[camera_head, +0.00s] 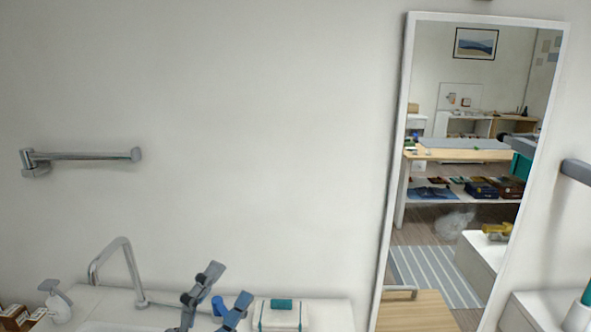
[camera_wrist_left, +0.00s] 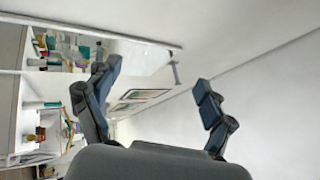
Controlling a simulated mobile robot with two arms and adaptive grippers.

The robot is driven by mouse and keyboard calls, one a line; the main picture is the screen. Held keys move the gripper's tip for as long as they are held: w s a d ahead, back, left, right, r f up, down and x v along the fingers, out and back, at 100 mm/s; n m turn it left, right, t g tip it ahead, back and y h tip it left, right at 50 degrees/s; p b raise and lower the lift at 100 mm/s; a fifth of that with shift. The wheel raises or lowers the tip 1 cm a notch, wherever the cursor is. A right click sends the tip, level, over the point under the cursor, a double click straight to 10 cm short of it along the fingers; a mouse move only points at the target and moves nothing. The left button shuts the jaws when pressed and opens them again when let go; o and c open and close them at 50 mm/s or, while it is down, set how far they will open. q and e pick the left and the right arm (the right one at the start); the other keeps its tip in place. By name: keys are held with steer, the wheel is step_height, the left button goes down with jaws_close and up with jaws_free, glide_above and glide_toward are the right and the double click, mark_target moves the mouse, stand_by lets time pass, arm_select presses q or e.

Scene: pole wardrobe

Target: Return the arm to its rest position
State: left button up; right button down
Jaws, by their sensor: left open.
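My left gripper (camera_head: 228,287) is at the bottom of the head view, in front of the white wall and above the washbasin counter. Its two dark blue-grey fingers point up and stand apart. In the left wrist view the same gripper (camera_wrist_left: 155,84) is open, with nothing between the fingers. The rest of my left arm is hidden below the head view's lower edge. My right gripper is in neither view.
A chrome faucet (camera_head: 124,265) stands left of the gripper, and a white box with teal (camera_head: 281,315) sits to its right. A chrome wall bar (camera_head: 85,156) is higher at left. A tall mirror (camera_head: 396,140) leans at right. The wall between is clear.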

arm_select(q)
steer(key=w+a+f+n+y, duration=0.2)
steer(key=a+f+n+y, duration=0.7)
steer(key=n+y, duration=0.3)
steer(key=s+a+f+n+g, duration=0.1)
steer(key=s+f+n+g, duration=0.1)
steer(key=f, duration=0.4)
steer(key=s+a+f+n+g+y, duration=0.1)
steer(key=s+f+n+g, duration=0.2)
steer(key=s+f+g, duration=0.2)
steer(key=s+a+f+n+g, duration=0.1)
steer(key=s+f+n+g, duration=0.2)
steer(key=f, duration=0.5)
steer(key=shift+s+a+y, duration=0.25)
steer(key=shift+s+y, duration=0.15)
steer(key=shift+s, duration=0.3)
steer(key=s+d+f+n+g+h, duration=0.2)
steer(key=s+f+g, duration=0.4)
steer(key=s, duration=0.5)
step_height(320, 180, down, 27)
steer(key=s+g, duration=0.2)
steer(key=s, duration=0.1)
steer(key=s+a+f, duration=0.2)
steer(key=s+f, duration=1.3)
steer(key=shift+s+a+f+m+g+y, duration=0.3)
steer(key=shift+s+a+m+g, duration=0.1)
